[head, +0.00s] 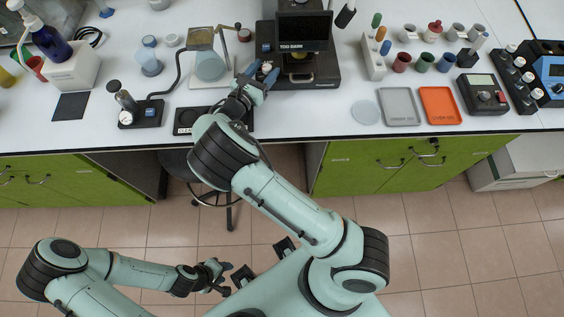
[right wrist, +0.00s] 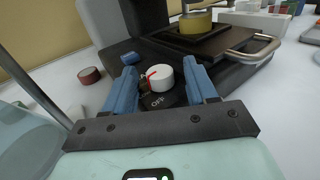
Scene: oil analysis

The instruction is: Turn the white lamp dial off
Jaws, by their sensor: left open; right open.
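The white lamp dial (right wrist: 164,79) sits on the dark base of the black device (head: 322,75). In the right wrist view it has a red mark on its left side, and the word OFF is printed in front of it. My right gripper (right wrist: 157,80) is open, with one blue finger on each side of the dial. A gap shows to its left; contact on its right is unclear. In the head view this gripper (head: 258,75) is at the device's left front corner. My left gripper (head: 216,273) is open and empty above the floor, away from the bench.
A glass beaker (head: 209,67) on a stand is just left of my right gripper. A metal handle (right wrist: 258,50) juts from the device on the right. A grey tray (head: 398,107) and an orange tray (head: 440,106) lie further right on the bench.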

